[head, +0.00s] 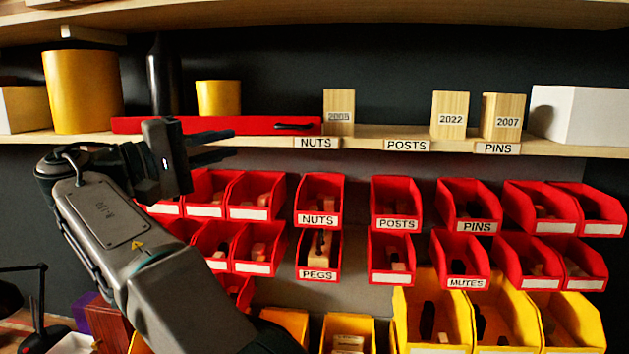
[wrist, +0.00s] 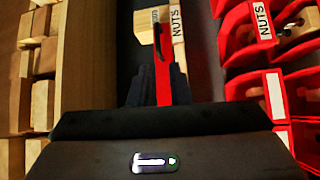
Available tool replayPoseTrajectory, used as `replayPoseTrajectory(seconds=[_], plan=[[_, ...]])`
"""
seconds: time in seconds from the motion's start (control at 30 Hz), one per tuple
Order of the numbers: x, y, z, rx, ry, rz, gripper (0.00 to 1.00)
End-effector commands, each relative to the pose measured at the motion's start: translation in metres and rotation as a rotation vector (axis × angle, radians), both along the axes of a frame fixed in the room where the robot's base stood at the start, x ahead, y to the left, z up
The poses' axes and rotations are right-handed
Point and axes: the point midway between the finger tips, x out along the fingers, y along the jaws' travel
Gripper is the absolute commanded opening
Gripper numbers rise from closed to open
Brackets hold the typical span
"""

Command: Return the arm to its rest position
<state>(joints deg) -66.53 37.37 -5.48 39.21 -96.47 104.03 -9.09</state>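My arm (head: 120,230) reaches up from the bottom of the head view, bent at the wrist. My gripper (head: 232,143) points right, in front of the shelf's left part. Its two dark fingers stand apart with a gap between them, and I see nothing held. In the wrist view, my gripper (wrist: 156,88) also shows its fingers apart. A long red case (head: 265,126) on the shelf lies behind the fingers; it shows between them in the wrist view (wrist: 163,80). I cannot tell the distance between fingers and case.
The shelf (head: 370,141) carries wooden blocks, including 2022 (head: 450,115) and 2007 (head: 502,117), a white box (head: 580,115) and a large yellow cylinder (head: 82,90). Rows of red bins (head: 320,200) hang below, with yellow bins (head: 432,320) lower. A dark lamp (head: 38,300) stands lower left.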

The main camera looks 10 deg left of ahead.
Motion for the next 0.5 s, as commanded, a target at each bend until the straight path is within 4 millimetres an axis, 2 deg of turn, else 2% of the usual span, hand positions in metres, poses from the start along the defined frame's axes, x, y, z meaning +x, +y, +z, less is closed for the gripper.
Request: replayPoseTrajectory(seconds=[0.17,0.33,0.5], plan=[[0.035,-0.043,-0.012,0.021,0.101,-0.005,0.17],[0.074,-0.118,-0.046,0.094,0.277,0.000,0.17],[0.085,-0.193,-0.090,0.218,0.436,0.000,0.17]])
